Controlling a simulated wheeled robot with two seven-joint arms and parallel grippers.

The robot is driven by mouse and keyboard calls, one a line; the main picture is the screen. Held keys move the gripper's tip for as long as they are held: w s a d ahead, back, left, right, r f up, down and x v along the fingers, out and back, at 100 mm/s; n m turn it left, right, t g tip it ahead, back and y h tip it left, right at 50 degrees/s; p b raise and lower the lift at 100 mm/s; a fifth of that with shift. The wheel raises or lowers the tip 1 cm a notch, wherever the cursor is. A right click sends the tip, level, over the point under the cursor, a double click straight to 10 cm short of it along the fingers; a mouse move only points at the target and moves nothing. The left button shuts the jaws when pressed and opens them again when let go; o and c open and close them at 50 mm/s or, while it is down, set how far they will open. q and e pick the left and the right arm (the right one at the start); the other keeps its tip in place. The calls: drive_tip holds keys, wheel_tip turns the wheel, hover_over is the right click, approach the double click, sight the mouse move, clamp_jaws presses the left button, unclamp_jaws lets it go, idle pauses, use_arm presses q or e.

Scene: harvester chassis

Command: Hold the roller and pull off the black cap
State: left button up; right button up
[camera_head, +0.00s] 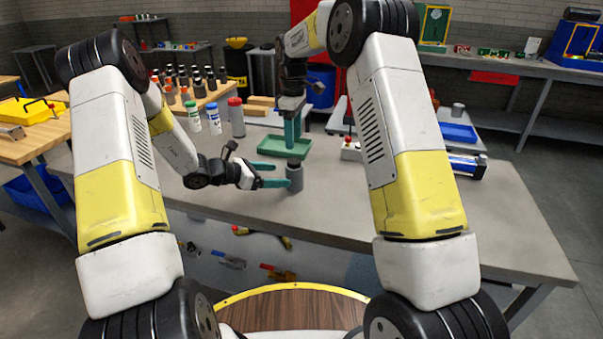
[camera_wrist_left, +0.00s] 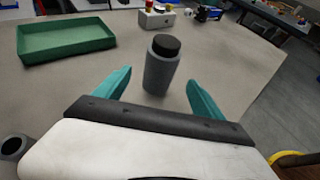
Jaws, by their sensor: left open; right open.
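The grey roller (camera_head: 295,178) stands upright on the grey table. The black cap (camera_wrist_left: 166,45) sits on the roller's top in the left wrist view, where the roller's grey body (camera_wrist_left: 160,74) also shows. My left gripper (camera_head: 280,175) is open, with its teal fingers level and pointing at the roller. In the left wrist view the roller stands ahead between the lines of the two open fingers (camera_wrist_left: 153,90); I cannot tell whether they touch it. My right gripper (camera_head: 292,134) points down above the table near the green tray, behind the roller. Its fingers are partly hidden by each other.
A green tray (camera_head: 268,149) lies behind the roller. Several bottles and cylinders stand at the back left, including a white bottle with a green cap (camera_head: 193,121). A blue tray (camera_head: 458,132) is at the right.

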sight(294, 176)
use_arm(q)
drive_tip(key=shift+x, duration=3.95)
clamp_jaws()
use_arm(e)
drive_tip(key=shift+o, duration=0.9)
drive_tip(key=r+m, duration=0.1)
drive_tip(key=m, duration=0.1)
drive_tip(key=r+m, duration=0.1)
drive_tip(key=m, duration=0.1)
wheel_tip(294, 176, down, 10)
drive_tip(key=m, duration=0.4)
drive_tip(key=shift+m, duration=0.3)
